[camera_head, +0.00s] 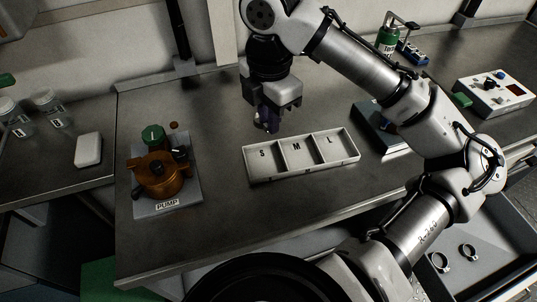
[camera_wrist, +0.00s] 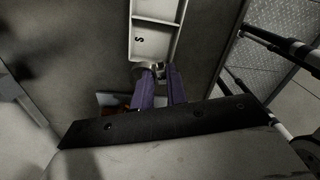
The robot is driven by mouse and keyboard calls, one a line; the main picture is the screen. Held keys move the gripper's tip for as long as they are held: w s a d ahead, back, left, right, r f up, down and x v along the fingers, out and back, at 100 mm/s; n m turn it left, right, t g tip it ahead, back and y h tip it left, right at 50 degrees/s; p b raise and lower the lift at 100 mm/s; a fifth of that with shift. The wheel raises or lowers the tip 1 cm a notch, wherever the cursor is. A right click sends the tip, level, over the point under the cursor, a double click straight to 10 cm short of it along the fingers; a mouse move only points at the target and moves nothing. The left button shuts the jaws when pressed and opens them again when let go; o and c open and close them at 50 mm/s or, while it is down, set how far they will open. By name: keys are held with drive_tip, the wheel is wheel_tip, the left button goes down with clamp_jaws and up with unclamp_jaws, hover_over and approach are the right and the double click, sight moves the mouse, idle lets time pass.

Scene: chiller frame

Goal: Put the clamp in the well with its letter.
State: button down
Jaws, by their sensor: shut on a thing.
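A pale tray (camera_head: 303,174) with three wells marked S, M and L lies on the steel bench. It also shows in the wrist view (camera_wrist: 154,57), with the S well nearest my gripper. My gripper (camera_head: 270,128) points down above the bench, just behind the S end of the tray. In the wrist view its purple fingers (camera_wrist: 160,78) are shut on a small metal clamp (camera_wrist: 154,67), which is partly hidden by the fingers. The clamp's letter cannot be read. Two more ring-shaped clamps (camera_head: 440,262) lie in the grey bin at the lower right.
A copper pump (camera_head: 160,178) on a plate stands left of the tray. A flat device (camera_head: 372,128) stands to the right, partly behind my arm. A control box (camera_head: 497,92) is at the far right. The bench in front of the tray is clear.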

sight(269, 167)
wheel_tip(269, 167, down, 13)
drive_tip(key=shift+r, duration=0.1)
idle(0.3)
drive_tip(key=shift+f, duration=0.25)
drive_tip(key=c, duration=1.8)
unclamp_jaws()
drive_tip(key=shift+o, duration=0.6)
drive_tip(key=shift+r+p, duration=0.25)
drive_tip(key=shift+p, duration=0.05)
wheel_tip(269, 167, up, 12)
drive_tip(key=shift+b, duration=0.6)
